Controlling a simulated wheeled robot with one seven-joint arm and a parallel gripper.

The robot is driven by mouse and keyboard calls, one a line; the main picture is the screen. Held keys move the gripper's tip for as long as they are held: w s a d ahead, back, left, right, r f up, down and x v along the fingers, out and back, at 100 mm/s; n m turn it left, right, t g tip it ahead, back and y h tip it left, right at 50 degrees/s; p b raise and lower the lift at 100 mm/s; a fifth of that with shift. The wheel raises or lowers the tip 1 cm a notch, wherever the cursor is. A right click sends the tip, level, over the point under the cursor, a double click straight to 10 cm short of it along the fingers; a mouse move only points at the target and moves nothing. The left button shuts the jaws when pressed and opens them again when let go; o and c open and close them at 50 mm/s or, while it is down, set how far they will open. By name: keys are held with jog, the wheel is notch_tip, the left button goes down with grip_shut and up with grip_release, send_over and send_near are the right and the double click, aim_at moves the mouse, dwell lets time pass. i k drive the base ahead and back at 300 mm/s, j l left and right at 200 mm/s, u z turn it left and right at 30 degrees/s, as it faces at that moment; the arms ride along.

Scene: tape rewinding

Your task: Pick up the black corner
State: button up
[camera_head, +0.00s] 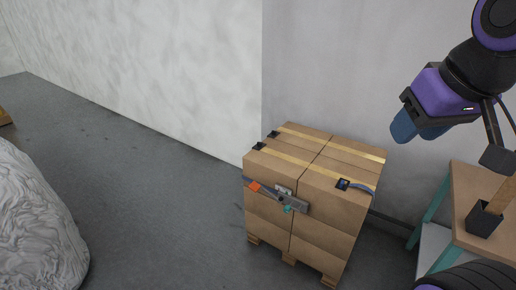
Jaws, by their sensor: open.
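Small black corner pieces sit on the top edges of a stack of cardboard boxes (325,205): one at the far left (273,134), one in front of it (258,146), and one at the front right (343,184). A larger black angular piece (484,220) sits on the table (468,185) at the right; I cannot tell if it is a corner or a holder. My gripper (417,131), with blue fingers, is open and empty in the upper right. It is in the air, apart from the boxes and the table.
Tan straps run over the boxes, which stand on a pallet (288,258). A grey strapping tool (288,200) with orange and teal parts hangs at their front. A white wrapped bulk (35,225) stands at left. Walls close off the back. The grey floor (150,190) between is clear.

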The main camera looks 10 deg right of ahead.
aim_at(260, 145)
jog(key=i+j+z, duration=0.25)
jog(key=i+j, duration=0.3)
jog(key=i, duration=0.2)
jog(key=i+j+z, duration=0.25)
jog(key=i+j, duration=0.4)
jog(key=i+j+z, duration=0.25)
jog(key=i+j, duration=0.4)
jog(key=j, duration=0.15)
